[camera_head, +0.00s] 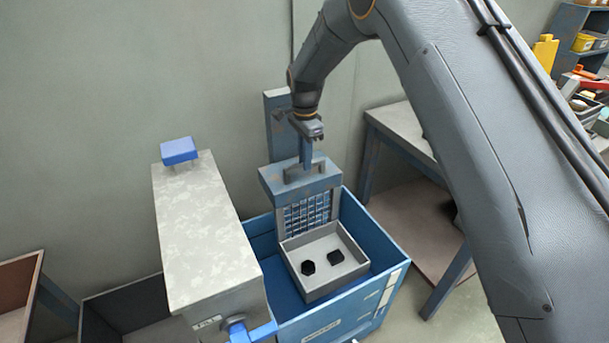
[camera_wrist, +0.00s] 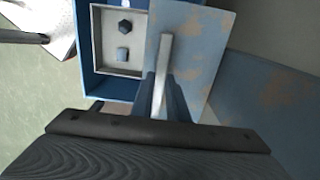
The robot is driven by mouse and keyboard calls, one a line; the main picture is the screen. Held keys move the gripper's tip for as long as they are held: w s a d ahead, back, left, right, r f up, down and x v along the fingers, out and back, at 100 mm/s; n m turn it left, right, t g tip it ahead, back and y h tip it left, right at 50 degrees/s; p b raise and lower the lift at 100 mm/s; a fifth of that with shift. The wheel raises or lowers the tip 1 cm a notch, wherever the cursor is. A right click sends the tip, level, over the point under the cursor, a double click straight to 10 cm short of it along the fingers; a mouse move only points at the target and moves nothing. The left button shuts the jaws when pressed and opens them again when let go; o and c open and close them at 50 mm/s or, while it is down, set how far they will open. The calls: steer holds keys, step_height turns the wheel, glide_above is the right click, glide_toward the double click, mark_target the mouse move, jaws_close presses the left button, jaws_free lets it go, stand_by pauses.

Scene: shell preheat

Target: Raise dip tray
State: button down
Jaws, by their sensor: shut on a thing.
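The pale grey dip tray (camera_head: 340,282) is within the walls of the blue tank (camera_head: 393,250); it also shows in the wrist view (camera_wrist: 107,40). It looks level. A blue mesh back plate (camera_head: 307,213) rises behind the tray to a worn blue top block (camera_head: 318,180) with a metal handle (camera_wrist: 164,60). My gripper (camera_head: 305,160) points down and is shut on this handle. The fingers partly hide the grip. Clearance under the tray cannot be told.
A blue post (camera_head: 280,125) stands behind near the wall. A workbench (camera_head: 400,130) is at the right.

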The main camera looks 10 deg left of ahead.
step_height(320, 180, up, 10)
steer(key=p, duration=0.2)
steer(key=shift+f, duration=0.2)
steer(key=shift+w, duration=0.1)
steer(key=c, duration=1.7)
jaws_free()
steer(key=shift+r, duration=0.15)
steer(key=shift+r+b, duration=1.15)
steer(key=shift+r, duration=2.65)
